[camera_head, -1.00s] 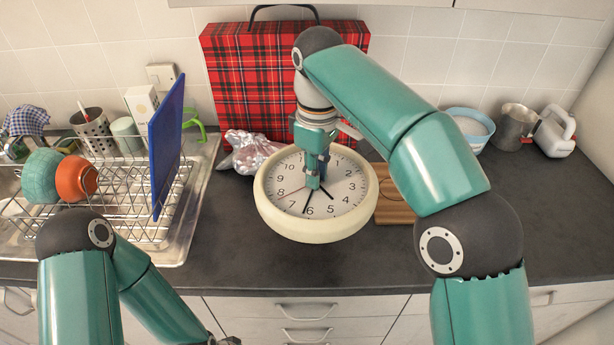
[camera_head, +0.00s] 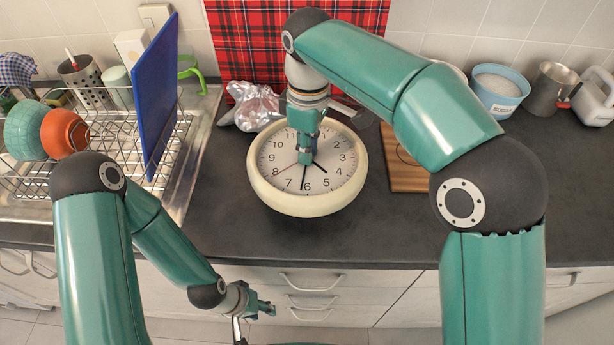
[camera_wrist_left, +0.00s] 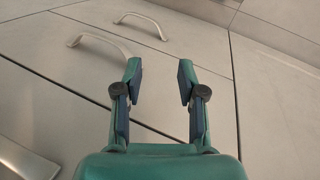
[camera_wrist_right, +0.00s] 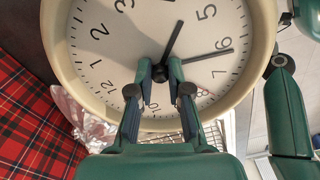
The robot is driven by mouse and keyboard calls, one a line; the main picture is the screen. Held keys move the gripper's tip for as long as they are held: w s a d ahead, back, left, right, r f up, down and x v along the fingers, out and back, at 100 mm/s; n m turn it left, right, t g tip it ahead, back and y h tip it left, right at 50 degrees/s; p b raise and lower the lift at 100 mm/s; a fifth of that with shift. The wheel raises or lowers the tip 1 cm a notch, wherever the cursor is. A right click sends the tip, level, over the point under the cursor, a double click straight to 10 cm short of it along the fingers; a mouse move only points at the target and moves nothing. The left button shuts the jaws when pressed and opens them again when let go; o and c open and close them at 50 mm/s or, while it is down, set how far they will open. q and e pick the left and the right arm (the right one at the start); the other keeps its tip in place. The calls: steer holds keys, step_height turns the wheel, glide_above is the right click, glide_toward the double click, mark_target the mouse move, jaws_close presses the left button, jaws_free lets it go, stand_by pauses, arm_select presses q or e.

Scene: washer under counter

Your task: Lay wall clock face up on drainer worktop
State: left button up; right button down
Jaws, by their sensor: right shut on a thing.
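The wall clock (camera_head: 335,180) has a cream rim and white face, and its face is up above the dark worktop (camera_head: 400,232). My right gripper (camera_head: 304,160) comes down at the middle of the dial and is shut on the clock. The right wrist view shows the fingertips (camera_wrist_right: 160,75) at the dial's centre by the black hands. I cannot tell whether the clock's underside touches the worktop. My left gripper (camera_head: 268,307) is open and empty in front of the drawers, below the worktop edge; its parted fingers (camera_wrist_left: 160,85) show in the left wrist view.
Left of the clock are the wire dish rack (camera_head: 110,180), a blue board (camera_head: 158,95) and bowls. A wooden board (camera_head: 408,172) lies just right. The worktop front is clear.

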mark_target(308, 174)
steer(key=shift+f, duration=3.9)
steer(key=shift+f, duration=0.2)
steer(key=c, duration=1.1)
jaws_free()
steer(key=shift+f, duration=0.1)
steer(key=shift+s, duration=0.1)
step_height(308, 174, up, 13)
steer(key=shift+f+p, duration=0.2)
steer(key=shift+p, duration=0.3)
